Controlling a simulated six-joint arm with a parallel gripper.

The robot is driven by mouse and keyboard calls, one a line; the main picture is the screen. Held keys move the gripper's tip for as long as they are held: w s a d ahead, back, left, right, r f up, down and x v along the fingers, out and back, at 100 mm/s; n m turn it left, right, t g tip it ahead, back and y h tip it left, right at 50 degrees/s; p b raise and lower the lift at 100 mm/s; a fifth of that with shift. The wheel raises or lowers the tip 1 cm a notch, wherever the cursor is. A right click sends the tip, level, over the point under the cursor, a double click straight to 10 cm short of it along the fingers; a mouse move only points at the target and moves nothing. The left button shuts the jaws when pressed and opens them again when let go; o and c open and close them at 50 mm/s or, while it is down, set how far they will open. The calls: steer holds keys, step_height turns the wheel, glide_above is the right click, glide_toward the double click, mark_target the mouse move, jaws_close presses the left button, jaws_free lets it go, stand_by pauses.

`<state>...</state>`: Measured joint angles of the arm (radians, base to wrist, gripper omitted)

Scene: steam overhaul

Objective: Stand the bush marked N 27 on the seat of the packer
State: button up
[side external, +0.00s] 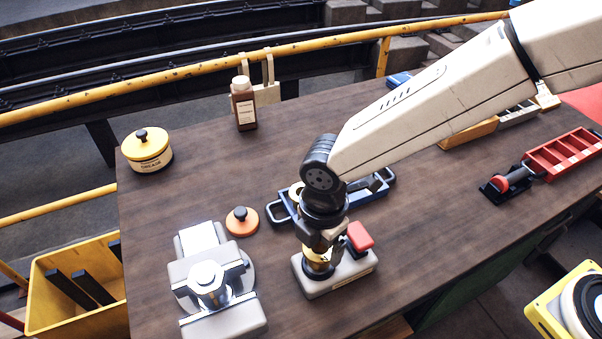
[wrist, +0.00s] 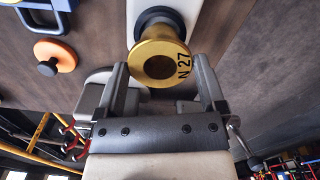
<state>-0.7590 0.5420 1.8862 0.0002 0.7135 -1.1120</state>
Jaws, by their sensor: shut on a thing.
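The brass bush marked N 27 (wrist: 160,60) is between the fingers of my gripper (wrist: 160,72) in the wrist view, its flanged, open end and mark towards the camera. My gripper (side external: 322,245) is shut on it. In the side external view the bush (side external: 317,258) shows partly as a gold patch below my wrist. Under it is a pale grey block with a red knob (side external: 359,236) and a dark round part, apparently the packer (side external: 345,281). The bush is over that dark part; I cannot tell whether it touches.
A grey metal fixture (side external: 212,285) stands to the left. An orange disc with a black knob (side external: 242,221) and a blue tray (side external: 376,187) lie behind. A grease tin (side external: 148,150) and a brown bottle (side external: 244,108) stand further back. A red rack (side external: 565,153) is at right.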

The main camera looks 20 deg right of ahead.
steer(key=shift+f, duration=1.05)
stand_by(0.7)
steer(key=o, duration=1.3)
steer(key=shift+c, duration=0.2)
steer(key=shift+r, duration=0.1)
step_height(320, 180, up, 9)
stand_by(0.3)
steer(key=d+m, duration=0.1)
steer(key=d, duration=0.1)
steer(key=w+d+m, duration=0.1)
steer(key=d+m, duration=0.1)
steer(key=d, duration=0.1)
steer(key=w+d+m, duration=0.1)
steer(key=d, duration=0.1)
steer(key=shift+d+f+m, duration=0.2)
steer(key=shift+f+m, duration=0.1)
steer(key=shift+f, duration=0.05)
steer(key=s+d+f+m+t, duration=0.1)
steer(key=s+d+m, duration=0.1)
steer(key=d+m, duration=0.6)
steer(key=s+d+f+m+t, duration=0.1)
steer(key=s+d+f+m, duration=0.1)
steer(key=d+m, duration=0.6)
steer(key=s+d, duration=0.1)
steer(key=d, duration=0.5)
steer(key=shift+s+d+m+t, duration=0.2)
steer(key=shift+d+m+t, duration=0.1)
steer(key=shift+m, duration=0.1)
